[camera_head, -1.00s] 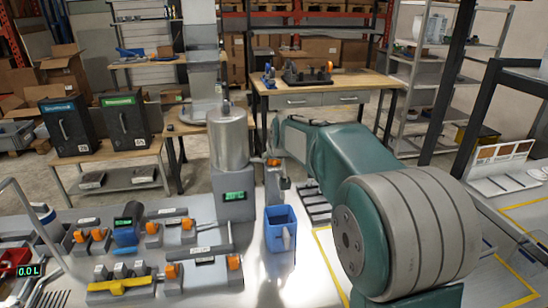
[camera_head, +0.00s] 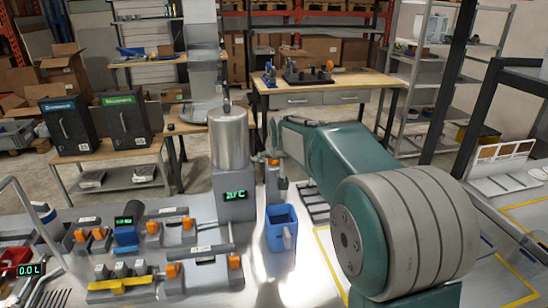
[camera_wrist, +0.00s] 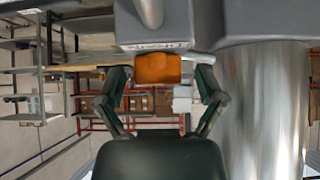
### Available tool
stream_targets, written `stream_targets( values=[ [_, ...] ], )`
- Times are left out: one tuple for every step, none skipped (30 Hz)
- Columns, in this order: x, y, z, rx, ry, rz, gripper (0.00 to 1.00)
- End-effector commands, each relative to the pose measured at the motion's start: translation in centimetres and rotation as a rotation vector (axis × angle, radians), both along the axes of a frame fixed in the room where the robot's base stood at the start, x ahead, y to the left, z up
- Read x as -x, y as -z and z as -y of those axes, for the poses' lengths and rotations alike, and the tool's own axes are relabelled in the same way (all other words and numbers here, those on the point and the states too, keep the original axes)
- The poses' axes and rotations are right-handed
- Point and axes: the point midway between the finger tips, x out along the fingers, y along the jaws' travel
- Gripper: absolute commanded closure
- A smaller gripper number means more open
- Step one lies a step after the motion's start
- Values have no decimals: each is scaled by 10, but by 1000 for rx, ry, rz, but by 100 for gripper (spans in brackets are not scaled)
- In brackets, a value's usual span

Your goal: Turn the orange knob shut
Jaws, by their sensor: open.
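The orange knob (camera_wrist: 158,68) sits in the wrist view between the two dark fingers of my gripper (camera_wrist: 163,76). The fingers are apart, one on each side of the knob; I cannot tell whether either touches it. In the head view the knob (camera_head: 273,162) is a small orange spot beside the steel tank (camera_head: 229,140), mostly hidden by my arm. The tank stands on a grey base with a lit green display (camera_head: 236,195). The tank's shiny wall (camera_wrist: 262,110) fills the right of the wrist view. A blue jug (camera_head: 281,237) stands below the knob.
Other grey dispensers with orange knobs (camera_head: 172,270) fill the counter at left. A small white block (camera_wrist: 182,98) shows near the right finger. Two dark boxes (camera_head: 124,122) stand on a bench behind. A wooden workbench (camera_head: 355,85) stands farther back.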

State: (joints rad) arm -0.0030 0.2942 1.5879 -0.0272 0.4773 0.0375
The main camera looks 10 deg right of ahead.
Motion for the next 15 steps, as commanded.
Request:
stream_targets(
  values=[
    [0,-1,0,0,0,1,11],
    [0,-1,0,0,0,2,11],
    [0,-1,0,0,0,2,11],
    [0,-1,0,0,0,2,11],
    [1,-2,0,0,0,2,11],
    [2,-3,0,0,0,3,11],
    [3,-5,0,0,0,3,11],
    [5,-7,0,0,0,4,11],
    [8,-11,0,0,0,5,11],
    [12,-15,0,0,0,7,11],
    [15,-18,0,1,-1,7,11],
    [21,-24,0,1,-1,7,11],
    [26,-28,-1,1,-1,6,11],
    [30,-34,-1,1,-1,7,11],
    [36,-39,-1,1,-1,7,11]
  ],
)
